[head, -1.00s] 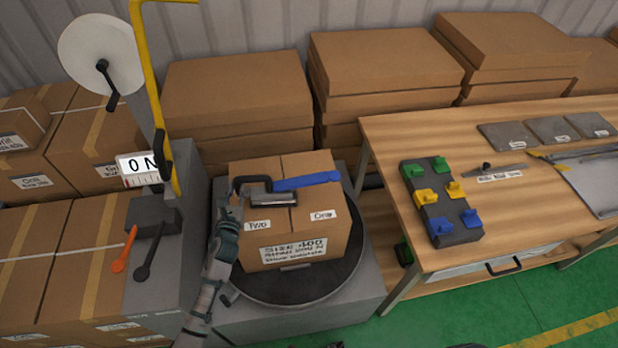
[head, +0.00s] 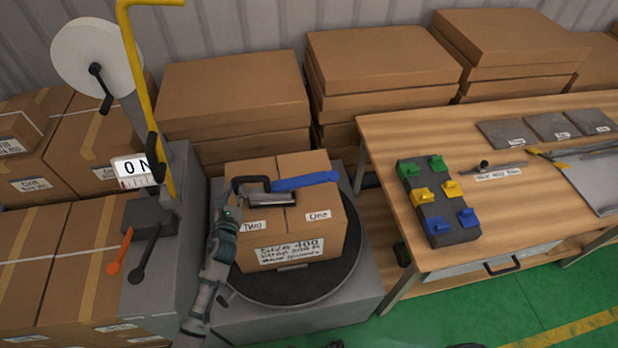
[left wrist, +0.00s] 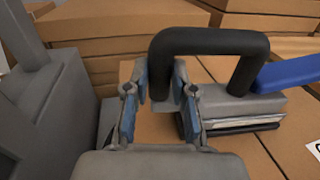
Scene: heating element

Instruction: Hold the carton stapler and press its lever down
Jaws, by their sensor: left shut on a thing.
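The carton stapler has a grey metal body (head: 270,199), a black looped handle (head: 240,187) and a long blue lever (head: 305,181). It is over the top of a cardboard box (head: 290,235) marked Two and One. My left gripper (head: 232,203) is at the stapler's left end. In the left wrist view my left gripper (left wrist: 160,88) is shut on the near leg of the black handle (left wrist: 210,40). The grey body (left wrist: 235,105) and part of the blue lever (left wrist: 290,72) show to its right. My right gripper is not in view.
The box stands on a dark round turntable (head: 300,290) on a grey base. A yellow-framed gauge stand (head: 140,80) rises at left. A wooden table (head: 390,140) with coloured clips on a dark block (head: 440,215) is at right. Stacked cartons (head: 240,95) fill the back.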

